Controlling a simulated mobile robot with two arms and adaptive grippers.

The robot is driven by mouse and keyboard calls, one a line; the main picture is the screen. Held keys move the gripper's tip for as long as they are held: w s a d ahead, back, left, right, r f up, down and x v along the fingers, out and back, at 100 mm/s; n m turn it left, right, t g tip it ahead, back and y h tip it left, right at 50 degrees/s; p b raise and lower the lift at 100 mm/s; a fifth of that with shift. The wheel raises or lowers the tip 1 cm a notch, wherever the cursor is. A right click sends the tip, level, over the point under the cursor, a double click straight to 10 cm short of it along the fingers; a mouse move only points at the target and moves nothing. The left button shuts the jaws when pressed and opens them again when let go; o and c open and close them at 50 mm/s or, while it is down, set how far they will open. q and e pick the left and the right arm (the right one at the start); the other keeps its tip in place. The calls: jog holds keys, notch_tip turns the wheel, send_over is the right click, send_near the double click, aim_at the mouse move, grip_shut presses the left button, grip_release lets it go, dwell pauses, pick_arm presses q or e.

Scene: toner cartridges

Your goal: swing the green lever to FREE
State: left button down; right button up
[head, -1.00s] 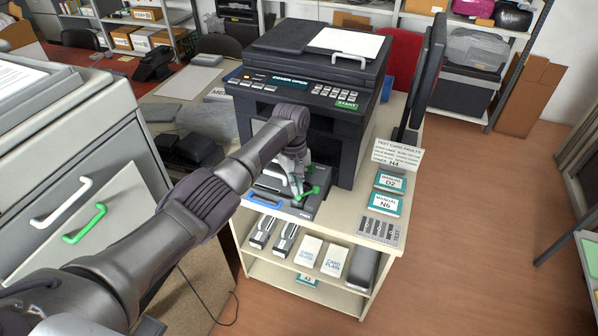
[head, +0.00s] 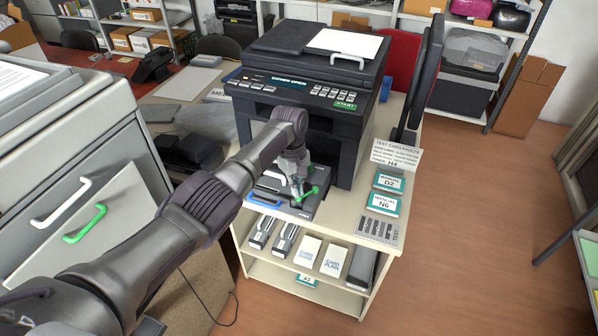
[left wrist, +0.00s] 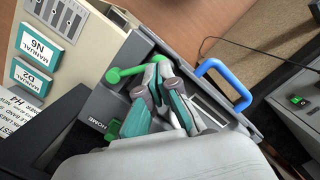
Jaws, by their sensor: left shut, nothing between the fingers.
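The green lever (head: 311,192) is on a dark drawer-like unit (head: 305,208) pulled out at the front of the black printer (head: 310,85). In the left wrist view, the lever's rounded end (left wrist: 114,75) sticks out beside my fingers, and part of it is hidden behind them. My left gripper (head: 298,194) points down at the lever. In the left wrist view its fingers (left wrist: 160,76) are shut and empty, close beside the lever; I cannot tell whether they touch it. The word HOME (left wrist: 97,123) is printed near a green knob (left wrist: 113,127). I cannot read FREE.
A blue handle (head: 265,203) is on the same unit, left of the lever; it also shows in the left wrist view (left wrist: 226,80). Manuals D2 (head: 388,182) and N6 (head: 383,204) lie to the right. Cartridges and card boxes (head: 308,250) stand on the shelf below.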

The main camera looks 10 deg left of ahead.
pick_arm(q)
jog(key=shift+s+d+f+n, duration=0.1)
jog(key=shift+s+d+n, duration=0.15)
jog(key=shift+n, duration=0.35)
jog(key=shift+s+d+n, duration=0.25)
jog(key=shift+n, duration=0.35)
pick_arm(e)
jog(key=shift+d+r, duration=0.25)
jog(key=shift+r, duration=0.05)
dwell(2.6)
jog(key=shift+f, duration=0.1)
pick_arm(q)
jog(key=shift+w+d+f+b, duration=0.1)
jog(key=shift+w+d+b, duration=0.15)
jog(key=shift+b, duration=0.55)
jog(key=shift+w+d+b, duration=0.15)
jog(key=shift+w+b, duration=0.25)
jog(key=shift+b, duration=0.55)
pick_arm(e)
jog(key=shift+f, duration=1.95)
jog(key=shift+r, duration=0.1)
